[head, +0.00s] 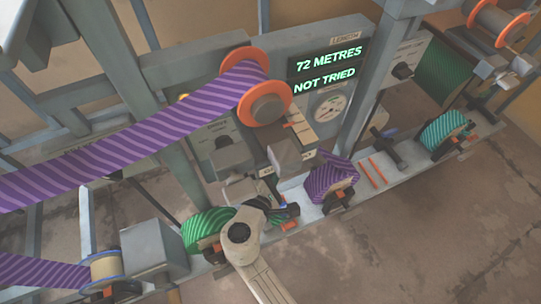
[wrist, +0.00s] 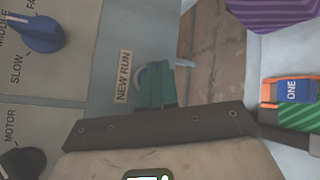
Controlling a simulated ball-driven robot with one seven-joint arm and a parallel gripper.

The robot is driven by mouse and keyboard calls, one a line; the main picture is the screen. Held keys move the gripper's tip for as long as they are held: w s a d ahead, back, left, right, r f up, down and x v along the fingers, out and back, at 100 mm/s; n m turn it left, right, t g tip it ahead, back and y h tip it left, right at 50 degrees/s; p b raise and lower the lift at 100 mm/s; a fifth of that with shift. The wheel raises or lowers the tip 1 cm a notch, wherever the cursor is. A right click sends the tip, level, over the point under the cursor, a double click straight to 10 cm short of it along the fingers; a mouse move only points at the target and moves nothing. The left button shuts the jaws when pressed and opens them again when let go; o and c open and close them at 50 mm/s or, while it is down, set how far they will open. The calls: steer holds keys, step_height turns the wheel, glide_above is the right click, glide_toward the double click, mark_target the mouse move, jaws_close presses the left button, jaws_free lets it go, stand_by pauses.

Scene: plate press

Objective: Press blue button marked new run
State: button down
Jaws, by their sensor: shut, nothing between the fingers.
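The NEW RUN label (wrist: 124,77) is on a grey panel in the wrist view. Right beside it, a pale curved rim shows at the edge of my gripper (wrist: 155,75). The teal fingers are shut and empty. They cover most of what lies beside the label, so the blue face of the button is hidden. I cannot tell whether the fingertips touch it. In the head view my gripper (head: 290,211) is low at the front of the machine, beside the green striped roll (head: 208,228), and the button cannot be made out.
A blue SLOW-MIDDLE knob (wrist: 35,33) and a dark MOTOR knob (wrist: 22,162) are left of the label. A purple striped roll (head: 332,180) stands right of my gripper. A block marked ONE (wrist: 294,90) is at right. The display (head: 328,68) reads 72 METRES, NOT TRIED.

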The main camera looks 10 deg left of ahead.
steer(key=shift+w+a, duration=0.2)
steer(key=shift+w, duration=0.15)
steer(key=shift+w+a+b, duration=0.25)
steer(key=shift+w+b, duration=0.05)
steer(key=shift+b, duration=0.1)
stand_by(0.7)
steer(key=shift+s+d, duration=0.1)
steer(key=shift+s, duration=0.05)
steer(key=shift+s+d+p, duration=0.4)
steer(key=shift+s, duration=0.1)
stand_by(0.3)
steer(key=s+d, duration=0.1)
steer(key=s+p, duration=0.1)
steer(key=s+d+p, duration=0.1)
steer(key=s, duration=0.1)
steer(key=shift+s+d, duration=0.1)
steer(key=shift+d, duration=0.25)
stand_by(0.8)
